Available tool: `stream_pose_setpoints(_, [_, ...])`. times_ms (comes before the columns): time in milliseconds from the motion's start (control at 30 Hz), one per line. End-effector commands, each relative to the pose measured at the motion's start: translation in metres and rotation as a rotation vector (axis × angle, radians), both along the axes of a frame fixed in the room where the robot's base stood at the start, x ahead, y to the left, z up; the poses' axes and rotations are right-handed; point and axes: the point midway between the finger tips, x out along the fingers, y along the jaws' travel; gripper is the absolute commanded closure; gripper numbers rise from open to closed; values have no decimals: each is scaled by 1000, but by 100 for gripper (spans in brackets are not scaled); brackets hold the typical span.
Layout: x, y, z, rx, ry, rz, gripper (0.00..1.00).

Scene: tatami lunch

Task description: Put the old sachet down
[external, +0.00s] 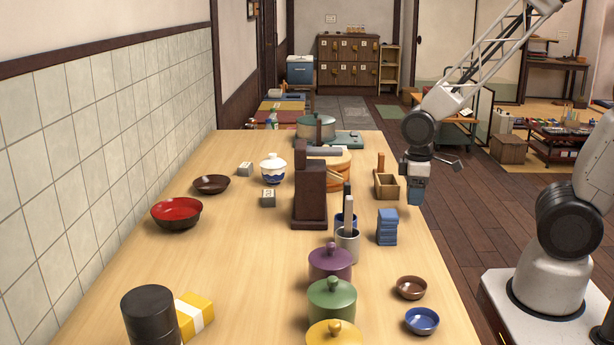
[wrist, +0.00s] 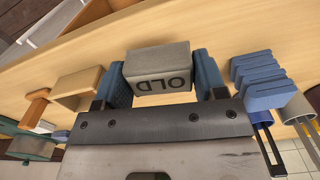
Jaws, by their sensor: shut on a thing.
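The old sachet (wrist: 158,68) is a small grey block with "OLD" printed on its face, upside down in the wrist view. My gripper (wrist: 163,76) is shut on it, with one blue finger pad against each side. In the external view my gripper (external: 415,196) is at the right edge of the table, just right of the small open wooden box (external: 386,187). The sachet cannot be made out there. The wrist view shows the light wooden tabletop behind the sachet; its exact height above the wood is unclear.
A blue stack (external: 387,228) stands nearer the camera than the wooden box. Two small pale blocks (external: 268,198) lie near a lidded bowl (external: 273,168).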

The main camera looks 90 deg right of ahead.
Motion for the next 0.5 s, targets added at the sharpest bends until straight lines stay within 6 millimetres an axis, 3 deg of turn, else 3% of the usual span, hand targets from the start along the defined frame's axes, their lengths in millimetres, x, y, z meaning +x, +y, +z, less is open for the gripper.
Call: stream_pose_setpoints(500, [6,-2,2,0,0,-6,57])
